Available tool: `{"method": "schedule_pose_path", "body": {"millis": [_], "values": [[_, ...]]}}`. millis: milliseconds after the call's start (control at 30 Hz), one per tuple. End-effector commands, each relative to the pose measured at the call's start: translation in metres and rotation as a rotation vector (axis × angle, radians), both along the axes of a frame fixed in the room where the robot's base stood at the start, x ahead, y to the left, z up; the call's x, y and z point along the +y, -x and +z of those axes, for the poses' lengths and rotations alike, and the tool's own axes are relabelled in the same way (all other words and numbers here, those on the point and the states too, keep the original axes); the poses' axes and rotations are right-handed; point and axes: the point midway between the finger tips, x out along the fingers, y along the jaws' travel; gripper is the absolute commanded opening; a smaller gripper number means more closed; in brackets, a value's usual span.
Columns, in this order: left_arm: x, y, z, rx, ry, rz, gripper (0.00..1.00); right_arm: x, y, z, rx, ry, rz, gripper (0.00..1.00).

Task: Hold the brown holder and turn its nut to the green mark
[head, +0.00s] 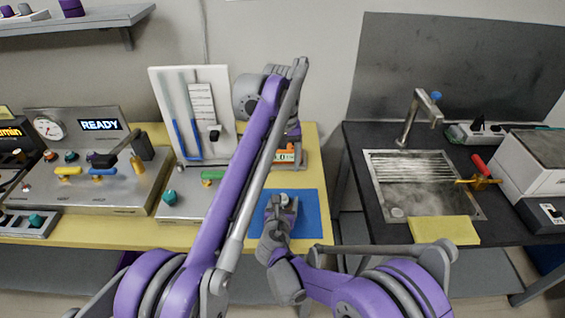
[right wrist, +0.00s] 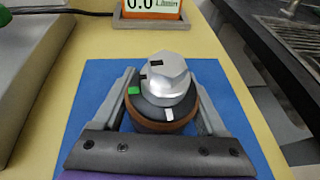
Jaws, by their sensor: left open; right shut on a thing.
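The brown holder (right wrist: 157,126) stands upright on a blue mat (right wrist: 93,85). It carries a silver hex nut (right wrist: 172,78) above a dark collar. A green mark (right wrist: 133,90) is on the left of the collar and a white mark (right wrist: 168,115) on its front. Black marks show on the nut's upper left, apart from the green mark. My right gripper (head: 280,205) is shut on the holder, one finger on each side; the nut also shows in the head view (head: 284,199). My left gripper (head: 292,132) is behind the nut, raised and open, partly hidden by my left forearm; nothing shows in it.
An orange display box (head: 288,154) stands behind the mat. A grey device with a green knob (head: 212,175) is left of it. The dark sink counter (head: 361,185) is to the right across a gap. Bare yellow table (right wrist: 221,62) surrounds the mat.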

Motion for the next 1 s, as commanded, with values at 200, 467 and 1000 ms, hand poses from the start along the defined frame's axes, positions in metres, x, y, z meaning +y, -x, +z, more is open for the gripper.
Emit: {"method": "schedule_pose_path", "body": {"millis": [200,467,1000], "values": [[0.000,0.000,0.000,0.000,0.000,0.000,0.73,0.000,0.000,0.000,0.001,0.000,-0.001,0.76],[0.000,0.000,0.000,0.000,0.000,0.000,0.73,0.000,0.000,0.000,0.000,0.000,0.000,1.00],[0.000,0.000,0.000,0.000,0.000,0.000,0.73,0.010,0.064,0.027,0.000,-0.001,0.004,1.00]]}}
